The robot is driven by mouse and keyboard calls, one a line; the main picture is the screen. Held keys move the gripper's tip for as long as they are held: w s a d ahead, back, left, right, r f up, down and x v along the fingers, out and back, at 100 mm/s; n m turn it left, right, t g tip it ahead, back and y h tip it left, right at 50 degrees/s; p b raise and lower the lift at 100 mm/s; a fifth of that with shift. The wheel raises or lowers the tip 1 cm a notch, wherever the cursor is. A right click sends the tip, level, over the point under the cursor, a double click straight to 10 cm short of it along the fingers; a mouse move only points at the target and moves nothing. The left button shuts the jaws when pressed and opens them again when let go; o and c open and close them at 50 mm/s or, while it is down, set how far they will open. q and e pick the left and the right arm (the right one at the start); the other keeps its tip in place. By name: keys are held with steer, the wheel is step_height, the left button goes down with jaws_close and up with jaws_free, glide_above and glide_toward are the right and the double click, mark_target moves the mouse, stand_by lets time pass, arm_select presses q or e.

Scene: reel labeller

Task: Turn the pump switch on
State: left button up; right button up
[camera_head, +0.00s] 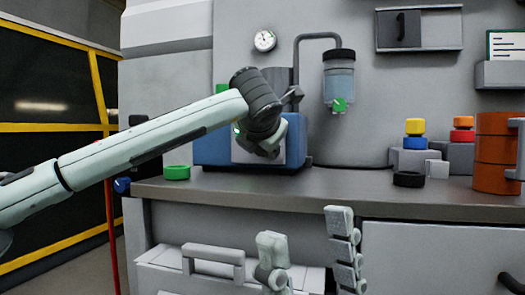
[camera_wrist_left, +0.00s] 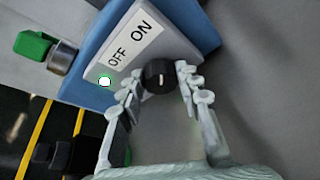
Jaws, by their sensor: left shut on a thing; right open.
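The pump is a blue box (camera_head: 212,150) with a grey front panel on the counter. In the left wrist view, its switch is a round black knob (camera_wrist_left: 159,77) with a white mark, below a white label (camera_wrist_left: 131,43) reading OFF and ON. The mark runs roughly up and down in that picture. My left gripper (camera_wrist_left: 158,73) has its fingers on either side of the knob, shut on it. In the head view, the left gripper (camera_head: 258,148) covers the panel and hides the knob. My right gripper (camera_head: 306,240) is open and empty in front of the counter.
A small lit indicator (camera_wrist_left: 104,80) sits left of the knob. An orange cylinder (camera_head: 493,153) stands right.

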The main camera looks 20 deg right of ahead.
stand_by(0.4)
arm_select(q)
steer(key=o, duration=1.1)
steer(key=shift+o, duration=0.2)
steer(key=v, duration=1.2)
steer(key=shift+s+f, duration=0.1)
steer(key=shift+f, duration=0.05)
